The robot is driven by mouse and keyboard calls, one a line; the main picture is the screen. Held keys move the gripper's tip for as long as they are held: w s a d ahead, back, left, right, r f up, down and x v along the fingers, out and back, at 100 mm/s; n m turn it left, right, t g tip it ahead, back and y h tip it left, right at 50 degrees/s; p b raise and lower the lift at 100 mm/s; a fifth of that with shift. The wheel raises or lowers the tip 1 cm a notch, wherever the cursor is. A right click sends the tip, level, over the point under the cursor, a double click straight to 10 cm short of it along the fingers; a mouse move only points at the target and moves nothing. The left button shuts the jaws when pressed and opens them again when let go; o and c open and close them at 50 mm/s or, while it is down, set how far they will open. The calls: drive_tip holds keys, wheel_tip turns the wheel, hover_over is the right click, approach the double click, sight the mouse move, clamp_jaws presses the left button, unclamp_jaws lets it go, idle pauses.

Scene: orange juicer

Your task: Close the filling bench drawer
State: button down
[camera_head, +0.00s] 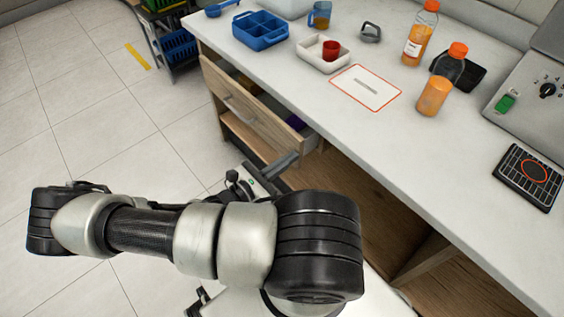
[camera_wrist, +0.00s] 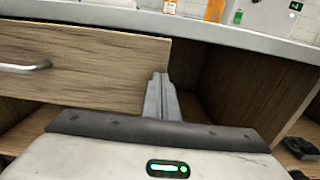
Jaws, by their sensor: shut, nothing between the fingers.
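The filling bench drawer (camera_head: 262,128) is a light wood drawer under the white bench top, and it stands partly open, with its inside showing above its front. Its metal handle (camera_head: 238,108) is on the front panel. In the wrist view the drawer front (camera_wrist: 95,62) fills the left, with the handle (camera_wrist: 25,68) at far left. My gripper (camera_head: 285,161) is shut and empty, at the right end of the drawer front. In the wrist view my gripper (camera_wrist: 160,85) overlaps the front's right edge; I cannot tell whether it touches.
An open compartment (camera_head: 355,205) lies right of the drawer.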

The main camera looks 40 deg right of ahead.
drive_tip(key=shift+w+d+p, duration=0.1)
drive_tip(key=shift+d+p, duration=0.25)
drive_tip(key=shift+d, duration=2.55)
